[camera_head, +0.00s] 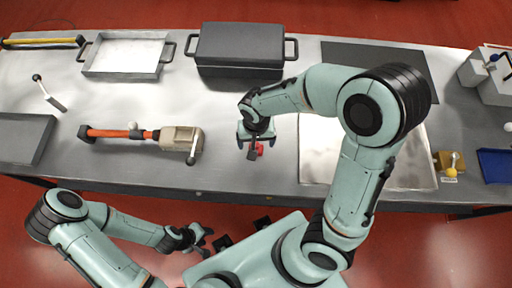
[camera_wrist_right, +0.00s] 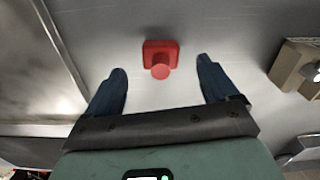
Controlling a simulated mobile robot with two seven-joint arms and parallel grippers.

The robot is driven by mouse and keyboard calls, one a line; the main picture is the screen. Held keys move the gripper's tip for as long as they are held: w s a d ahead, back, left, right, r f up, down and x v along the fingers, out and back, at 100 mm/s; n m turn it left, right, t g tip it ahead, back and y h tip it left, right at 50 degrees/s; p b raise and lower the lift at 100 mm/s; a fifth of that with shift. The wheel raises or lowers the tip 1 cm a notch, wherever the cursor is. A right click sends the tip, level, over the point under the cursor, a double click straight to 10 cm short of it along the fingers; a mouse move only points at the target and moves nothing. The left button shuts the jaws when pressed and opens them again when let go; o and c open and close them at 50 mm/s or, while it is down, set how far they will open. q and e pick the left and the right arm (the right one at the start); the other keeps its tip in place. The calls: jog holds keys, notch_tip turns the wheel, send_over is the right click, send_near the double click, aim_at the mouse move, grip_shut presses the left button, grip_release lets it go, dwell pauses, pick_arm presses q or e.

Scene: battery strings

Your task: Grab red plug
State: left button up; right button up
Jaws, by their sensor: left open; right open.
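The red plug (camera_head: 260,149) lies on the metal table, partly hidden by my right gripper (camera_head: 255,146) in the head view. In the right wrist view the red plug (camera_wrist_right: 160,57) shows whole, with a squarish base and a round knob. My right gripper (camera_wrist_right: 161,80) is open and empty, its two dark blue fingers on either side of the plug's line and the plug just beyond the fingertips. My left gripper (camera_head: 204,240) is open and empty, low in front of the table's edge.
A tool with an orange-red shaft and beige body (camera_head: 181,140) lies left of the plug. A dark lidded box (camera_head: 240,47) and a metal tray (camera_head: 123,72) stand behind. A pale panel (camera_head: 412,165) lies to the right. The table around the plug is clear.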

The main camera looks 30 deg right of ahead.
notch_tip(320, 180, down, 2)
jog(key=shift+f, duration=0.15)
jog(key=c, duration=1.2)
jog(key=shift+c, duration=0.2)
